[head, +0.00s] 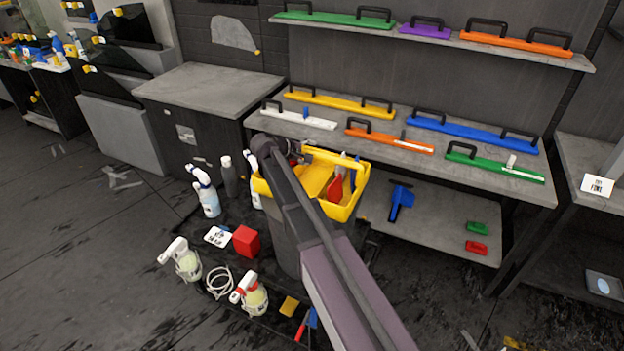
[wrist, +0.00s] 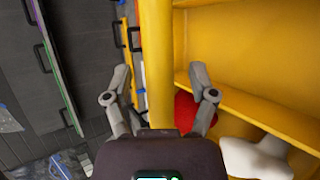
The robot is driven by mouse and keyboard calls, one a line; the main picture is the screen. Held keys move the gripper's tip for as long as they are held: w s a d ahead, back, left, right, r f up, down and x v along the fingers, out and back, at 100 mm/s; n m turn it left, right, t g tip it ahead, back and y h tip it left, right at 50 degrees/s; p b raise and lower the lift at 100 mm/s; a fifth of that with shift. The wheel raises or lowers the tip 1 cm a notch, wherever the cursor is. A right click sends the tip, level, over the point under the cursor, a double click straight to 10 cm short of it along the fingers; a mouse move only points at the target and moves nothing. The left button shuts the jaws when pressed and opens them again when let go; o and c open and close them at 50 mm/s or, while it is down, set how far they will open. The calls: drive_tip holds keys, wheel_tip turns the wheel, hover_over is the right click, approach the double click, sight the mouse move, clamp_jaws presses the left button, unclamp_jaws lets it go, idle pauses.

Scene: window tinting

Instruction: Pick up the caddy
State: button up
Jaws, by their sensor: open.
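The yellow caddy (head: 347,211) sits past my arm, in front of the shelf unit, with a red-headed bottle (head: 335,188) and other items inside. My arm hides its left part. In the wrist view, the caddy (wrist: 250,45) fills the right side, with a red item and a white item in it. My gripper (wrist: 160,75) is open, with one finger on each side of a yellow bar (wrist: 156,50) of the caddy, which looks like its handle. Both fingers appear apart from the bar. In the head view my gripper (head: 297,153) is at the caddy's top, partly hidden by my arm.
The grey shelf unit (head: 480,175) behind holds long coloured handled tools. Open floor (head: 70,240) lies at left.

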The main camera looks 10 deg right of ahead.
drive_tip(key=shift+c, duration=0.2)
clamp_jaws()
drive_tip(key=shift+r, duration=0.25)
idle(0.3)
drive_tip(key=shift+r+p, duration=1.55)
drive_tip(key=shift+p, duration=0.25)
drive_tip(key=s+a, duration=0.2)
drive_tip(key=s, duration=0.5)
drive_tip(key=s+a+r+p, duration=0.1)
drive_tip(key=s+a, duration=0.1)
drive_tip(key=s, duration=0.6)
drive_tip(key=shift+a+r, duration=0.25)
drive_tip(key=shift+a, duration=0.1)
drive_tip(key=shift+s, duration=0.1)
